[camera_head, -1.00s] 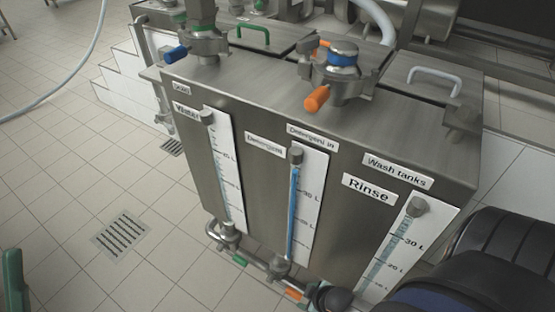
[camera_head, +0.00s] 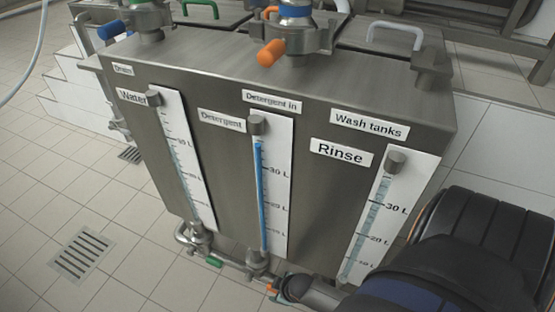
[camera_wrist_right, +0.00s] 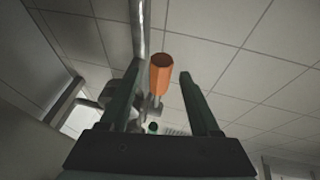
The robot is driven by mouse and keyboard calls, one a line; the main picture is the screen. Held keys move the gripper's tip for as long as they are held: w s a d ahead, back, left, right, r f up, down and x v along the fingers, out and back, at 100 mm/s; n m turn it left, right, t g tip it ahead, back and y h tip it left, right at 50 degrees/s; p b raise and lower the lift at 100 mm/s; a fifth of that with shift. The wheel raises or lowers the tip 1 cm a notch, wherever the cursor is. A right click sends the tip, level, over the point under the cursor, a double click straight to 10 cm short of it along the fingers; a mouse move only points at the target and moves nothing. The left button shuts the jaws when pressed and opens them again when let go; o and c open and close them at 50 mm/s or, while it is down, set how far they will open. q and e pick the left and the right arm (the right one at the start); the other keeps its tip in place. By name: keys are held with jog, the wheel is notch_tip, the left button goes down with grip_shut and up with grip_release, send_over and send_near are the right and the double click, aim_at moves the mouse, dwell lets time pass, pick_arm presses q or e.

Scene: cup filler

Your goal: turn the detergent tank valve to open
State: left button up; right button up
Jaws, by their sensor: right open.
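The orange valve handle (camera_head: 271,289) is on the bottom pipe (camera_head: 232,266), below the Detergent gauge (camera_head: 262,200) with its blue column. In the right wrist view the orange handle (camera_wrist_right: 162,74) stands between the two dark green fingers of my right gripper (camera_wrist_right: 158,72). The fingers are open, with a gap on both sides of the handle; I cannot tell whether it lies fully between the tips in depth. My right arm reaches in from the lower right in the head view and partly hides the pipe's right end. My left gripper is not in view.
The steel tank (camera_head: 320,190) stands just behind the pipe. A green handle (camera_head: 214,261) is on the same pipe to the left, below the Water gauge (camera_head: 180,160). Another orange-handled valve (camera_head: 271,53) is on top. A floor drain (camera_head: 82,253) lies left on open tiles.

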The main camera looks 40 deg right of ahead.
grip_shut()
dwell(0.5)
dwell(0.9)
